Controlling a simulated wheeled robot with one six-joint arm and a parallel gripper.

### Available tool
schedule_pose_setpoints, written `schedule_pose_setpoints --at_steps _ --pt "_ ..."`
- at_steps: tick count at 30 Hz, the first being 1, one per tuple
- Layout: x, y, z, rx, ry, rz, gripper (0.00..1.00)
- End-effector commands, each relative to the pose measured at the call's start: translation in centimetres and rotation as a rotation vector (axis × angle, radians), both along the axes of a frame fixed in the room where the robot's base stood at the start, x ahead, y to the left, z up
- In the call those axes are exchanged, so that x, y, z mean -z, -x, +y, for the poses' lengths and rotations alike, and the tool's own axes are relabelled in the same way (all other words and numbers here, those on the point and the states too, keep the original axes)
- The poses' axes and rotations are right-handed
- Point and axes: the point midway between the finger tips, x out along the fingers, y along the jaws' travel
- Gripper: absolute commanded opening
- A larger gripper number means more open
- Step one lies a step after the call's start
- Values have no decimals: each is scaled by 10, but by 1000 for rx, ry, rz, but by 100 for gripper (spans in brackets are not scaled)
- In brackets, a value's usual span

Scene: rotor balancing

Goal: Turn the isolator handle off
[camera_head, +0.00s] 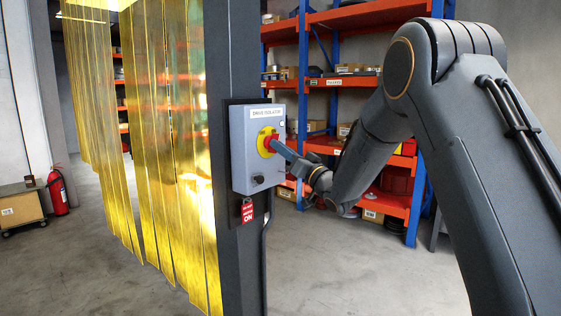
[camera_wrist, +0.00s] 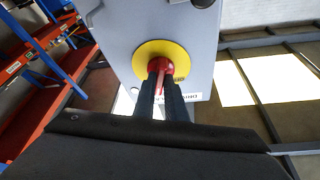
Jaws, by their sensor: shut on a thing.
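The isolator box (camera_head: 241,158) is grey, with a label reading "DRIVE ISOLATOR" at its top, and is fixed to a dark post. On its front is a yellow disc (camera_head: 262,143) with a red isolator handle (camera_head: 270,142) at its centre. My gripper (camera_head: 279,147) reaches in from the right and is shut on the red handle. In the wrist view the two dark fingers (camera_wrist: 160,100) close on both sides of the red handle (camera_wrist: 159,66), in front of the yellow disc (camera_wrist: 150,54). The fingers hide part of the handle, and I cannot tell its exact setting.
A red tag (camera_head: 247,211) ending in "ON" hangs below the box, near a dark knob (camera_head: 258,179). Yellow strip curtains (camera_head: 175,120) hang left of the post (camera_head: 233,60). Orange and blue shelving (camera_head: 340,82) stands behind my arm. A fire extinguisher (camera_head: 58,192) stands far left.

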Motion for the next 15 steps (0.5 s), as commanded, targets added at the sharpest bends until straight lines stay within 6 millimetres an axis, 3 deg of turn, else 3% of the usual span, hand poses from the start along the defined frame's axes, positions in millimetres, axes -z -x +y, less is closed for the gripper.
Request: schedule_pose_setpoints --at_steps 15 --pt "5 -6 -5 2 304 -389 0"
